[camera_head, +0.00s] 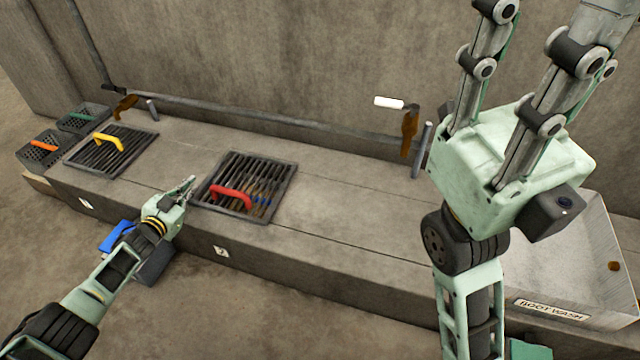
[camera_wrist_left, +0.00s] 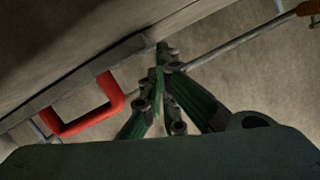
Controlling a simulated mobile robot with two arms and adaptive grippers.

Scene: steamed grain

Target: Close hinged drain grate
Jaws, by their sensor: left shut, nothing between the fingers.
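A drain grate (camera_head: 262,168) with dark bars and a red handle (camera_head: 231,195) is at the middle of the ledge. Its bars look nearly level with its frame; I cannot tell whether it is slightly raised. The red handle also shows in the left wrist view (camera_wrist_left: 88,120), left of the fingers. My left gripper (camera_head: 190,184) is shut and empty, just left of this grate and apart from the handle. Another grate (camera_head: 88,158) with a yellow handle (camera_head: 109,141) lies farther left. My right gripper (camera_head: 545,15) is raised at the right, fingers spread, tips out of frame.
Two perforated baskets, one with an orange handle (camera_head: 44,146) and one with a green handle (camera_head: 82,117), stand at the far left. A blue object (camera_head: 117,236) is below the ledge. A pipe and taps run along the wall. A boot-wash basin (camera_head: 560,270) is at right.

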